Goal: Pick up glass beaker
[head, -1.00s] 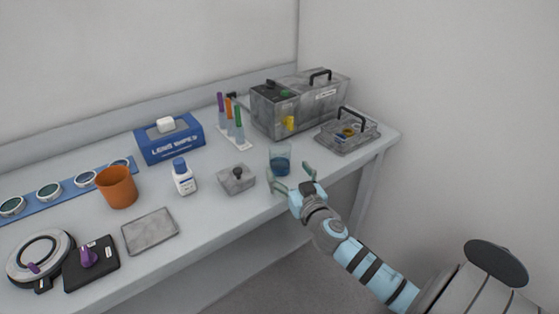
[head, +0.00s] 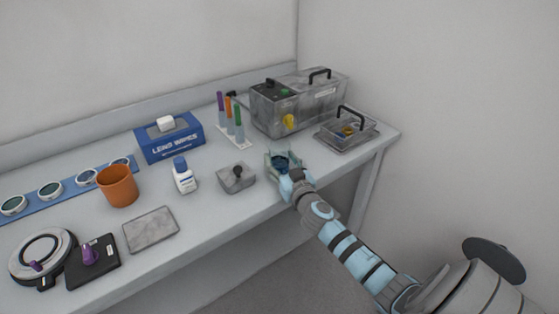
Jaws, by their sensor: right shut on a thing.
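The glass beaker (head: 281,157) with blue liquid stands on the workbench near its front edge, right of the grey block with a black knob. My right gripper (head: 282,164) reaches in from the front right and is shut on the beaker, one finger on each side. The gripper and its wrist hide the lower part of the beaker, so I cannot tell whether its base touches the bench. My left gripper is not in view.
The grey block (head: 236,179) is close on the left. Behind are the marker rack (head: 236,138) and a large grey case (head: 299,104). A handled tray box (head: 346,133) stands to the right. A white bottle (head: 184,178) and orange cup (head: 118,187) are further left.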

